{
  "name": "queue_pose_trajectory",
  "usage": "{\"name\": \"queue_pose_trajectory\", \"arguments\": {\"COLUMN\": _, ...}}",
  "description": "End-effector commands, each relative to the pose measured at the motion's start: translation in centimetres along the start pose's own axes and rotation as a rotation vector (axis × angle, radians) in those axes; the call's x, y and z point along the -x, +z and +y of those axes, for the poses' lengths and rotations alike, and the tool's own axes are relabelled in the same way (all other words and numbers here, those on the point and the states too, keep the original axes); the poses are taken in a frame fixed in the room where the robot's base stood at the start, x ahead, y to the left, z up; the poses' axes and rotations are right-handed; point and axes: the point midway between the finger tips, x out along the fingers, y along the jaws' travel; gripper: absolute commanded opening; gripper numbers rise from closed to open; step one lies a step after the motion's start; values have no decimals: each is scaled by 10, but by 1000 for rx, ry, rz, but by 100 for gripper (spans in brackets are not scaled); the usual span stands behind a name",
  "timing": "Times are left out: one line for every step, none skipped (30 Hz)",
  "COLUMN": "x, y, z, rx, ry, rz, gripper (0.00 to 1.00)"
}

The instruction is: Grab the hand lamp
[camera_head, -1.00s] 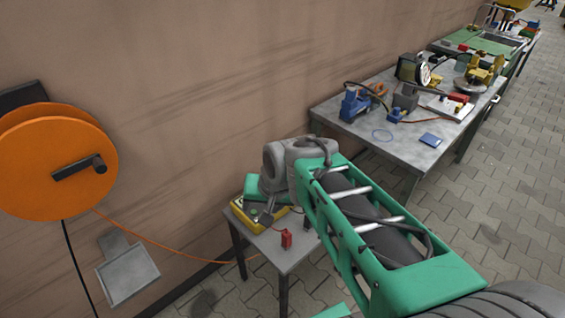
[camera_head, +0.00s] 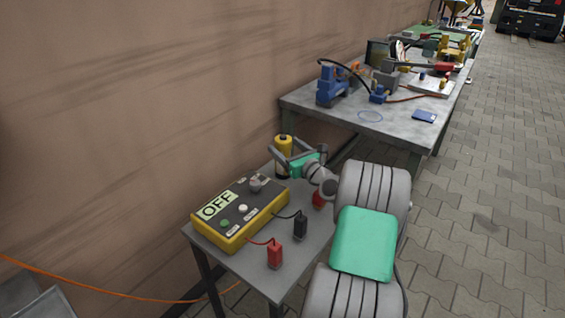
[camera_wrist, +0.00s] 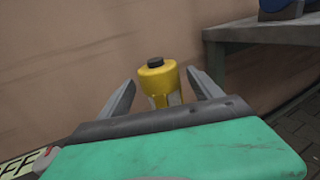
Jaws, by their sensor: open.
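The hand lamp appears to be the upright yellow cylinder with a black cap (camera_head: 284,146) at the back corner of the small grey table. In the wrist view the yellow cylinder (camera_wrist: 158,84) stands between the two fingers in the picture, with its lower part hidden behind my gripper body. My gripper (camera_head: 276,152) is open, with its fingers pointing at the cylinder from the right. In the wrist view my gripper (camera_wrist: 160,80) has a finger on each side of the cylinder, with gaps showing. I cannot tell how far the fingertips reach around it.
A yellow box with an OFF label (camera_head: 240,212) lies close to the left on the small table (camera_head: 262,275). A red clip (camera_head: 275,255) and a black clip (camera_head: 300,226) stand at the front. A cluttered workbench (camera_head: 345,118) stands behind. The wall is on the left.

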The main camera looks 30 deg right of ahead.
Motion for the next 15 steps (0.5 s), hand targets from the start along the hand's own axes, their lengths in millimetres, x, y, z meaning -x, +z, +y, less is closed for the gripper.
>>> {"name": "queue_pose_trajectory", "arguments": {"x": -9, "y": -4, "z": 1, "rx": 2, "ry": 3, "rz": 0, "gripper": 74}}
{"name": "queue_pose_trajectory", "arguments": {"x": -13, "y": -3, "z": 1, "rx": 1, "ry": 2, "rz": 1, "gripper": 74}}
{"name": "queue_pose_trajectory", "arguments": {"x": -16, "y": -2, "z": 0, "rx": 2, "ry": 1, "rz": 1, "gripper": 74}}
{"name": "queue_pose_trajectory", "arguments": {"x": -18, "y": -2, "z": 0, "rx": 2, "ry": 0, "rz": 1, "gripper": 74}}
{"name": "queue_pose_trajectory", "arguments": {"x": -19, "y": -1, "z": 0, "rx": 2, "ry": -1, "rz": 1, "gripper": 74}}
{"name": "queue_pose_trajectory", "arguments": {"x": -19, "y": -1, "z": -1, "rx": 1, "ry": -1, "rz": 1, "gripper": 74}}
{"name": "queue_pose_trajectory", "arguments": {"x": -19, "y": -1, "z": -1, "rx": 1, "ry": -2, "rz": 1, "gripper": 74}}
{"name": "queue_pose_trajectory", "arguments": {"x": -19, "y": 0, "z": -1, "rx": 1, "ry": -2, "rz": 2, "gripper": 74}}
{"name": "queue_pose_trajectory", "arguments": {"x": -19, "y": 0, "z": -1, "rx": 1, "ry": -2, "rz": 2, "gripper": 74}}
{"name": "queue_pose_trajectory", "arguments": {"x": -19, "y": 0, "z": -1, "rx": 1, "ry": -2, "rz": 2, "gripper": 74}}
{"name": "queue_pose_trajectory", "arguments": {"x": -19, "y": -1, "z": -1, "rx": 1, "ry": -2, "rz": 2, "gripper": 72}}
{"name": "queue_pose_trajectory", "arguments": {"x": -19, "y": -1, "z": -1, "rx": 1, "ry": -2, "rz": 2, "gripper": 68}}
{"name": "queue_pose_trajectory", "arguments": {"x": -19, "y": -1, "z": -1, "rx": 2, "ry": -2, "rz": 2, "gripper": 66}}
{"name": "queue_pose_trajectory", "arguments": {"x": -19, "y": -1, "z": -1, "rx": 2, "ry": -2, "rz": 2, "gripper": 64}}
{"name": "queue_pose_trajectory", "arguments": {"x": -19, "y": -1, "z": -1, "rx": 2, "ry": -2, "rz": 2, "gripper": 60}}
